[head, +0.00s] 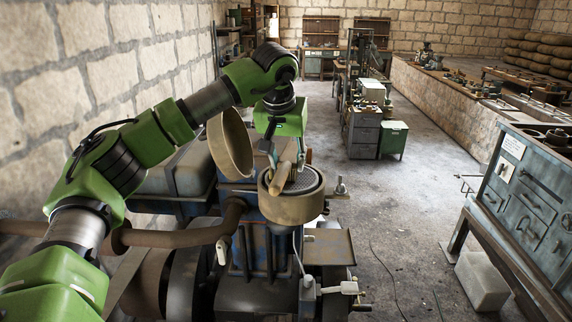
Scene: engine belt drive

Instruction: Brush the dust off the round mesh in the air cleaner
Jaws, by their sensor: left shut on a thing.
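The air cleaner (290,211) is a round, tan, open-topped housing on top of the blue engine. Its round mesh (309,180) is a grey disc inside the rim, partly hidden by the brush and my gripper. My left gripper (282,166) reaches down from above and is shut on a brush with a wooden handle (279,178). The brush is over the left part of the mesh; I cannot tell whether its bristles touch it. A round tan lid (230,145) stands tilted open at the left of the housing. My right gripper is not in view.
The engine (262,250) with pipes and a belt wheel fills the space below. A wing nut on a stud (341,187) stands right of the housing. A metal shelf (328,247) juts out lower right.

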